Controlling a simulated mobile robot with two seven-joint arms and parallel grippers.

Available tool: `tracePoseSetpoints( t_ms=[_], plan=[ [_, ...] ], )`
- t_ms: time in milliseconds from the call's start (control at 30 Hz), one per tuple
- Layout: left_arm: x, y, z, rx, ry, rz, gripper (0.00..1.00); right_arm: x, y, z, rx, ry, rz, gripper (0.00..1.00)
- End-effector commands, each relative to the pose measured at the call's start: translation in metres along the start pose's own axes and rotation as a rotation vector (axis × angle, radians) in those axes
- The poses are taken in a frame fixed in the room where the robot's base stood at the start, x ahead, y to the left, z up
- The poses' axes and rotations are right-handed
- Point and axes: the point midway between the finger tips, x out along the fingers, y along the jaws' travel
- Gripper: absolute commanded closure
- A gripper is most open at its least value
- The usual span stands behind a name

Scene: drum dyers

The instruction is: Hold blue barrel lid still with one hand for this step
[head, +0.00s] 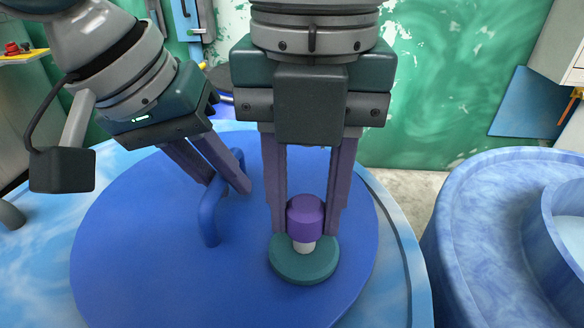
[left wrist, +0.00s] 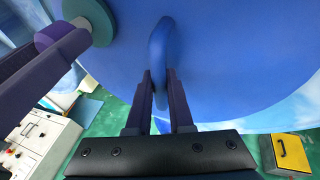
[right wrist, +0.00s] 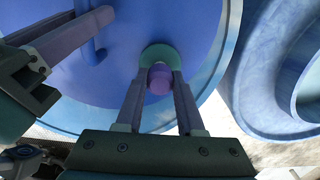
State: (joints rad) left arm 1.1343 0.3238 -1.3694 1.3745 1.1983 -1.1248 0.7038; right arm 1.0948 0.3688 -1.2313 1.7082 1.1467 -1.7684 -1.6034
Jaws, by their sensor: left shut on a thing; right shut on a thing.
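The blue barrel lid (head: 130,235) is a large round disc on top of the barrel (head: 400,265). A blue arched handle (head: 208,218) stands on it; the handle also shows in the left wrist view (left wrist: 160,45). My left gripper (head: 228,188) is shut on this handle, with a finger on each side. A purple knob (head: 305,218) on a short white stem rises from a round teal base (head: 304,262) on the lid's right part. My right gripper (head: 306,225) is shut on the purple knob, which also shows in the right wrist view (right wrist: 160,78).
A second blue round vessel (head: 470,230) with an open inner ring stands at the right. A green wall (head: 450,90) is behind. White cabinets (left wrist: 40,140) and a yellow box (left wrist: 292,152) show at the edges of the left wrist view.

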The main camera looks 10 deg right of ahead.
Motion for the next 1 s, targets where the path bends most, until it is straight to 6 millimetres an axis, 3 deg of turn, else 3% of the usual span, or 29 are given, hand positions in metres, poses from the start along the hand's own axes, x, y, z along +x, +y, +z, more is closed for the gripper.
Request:
tracePoseSetpoints(
  t_ms=[500, 1000],
  plan=[
    [-0.001, 0.000, -0.003, 0.000, 0.008, 0.000, 1.00, -0.046, 0.000, -0.001, -0.002, 0.001, -0.001, 1.00],
    [-0.001, 0.000, -0.002, 0.000, 0.005, 0.000, 1.00, -0.048, 0.000, 0.000, -0.001, 0.000, -0.001, 1.00]
  ],
)
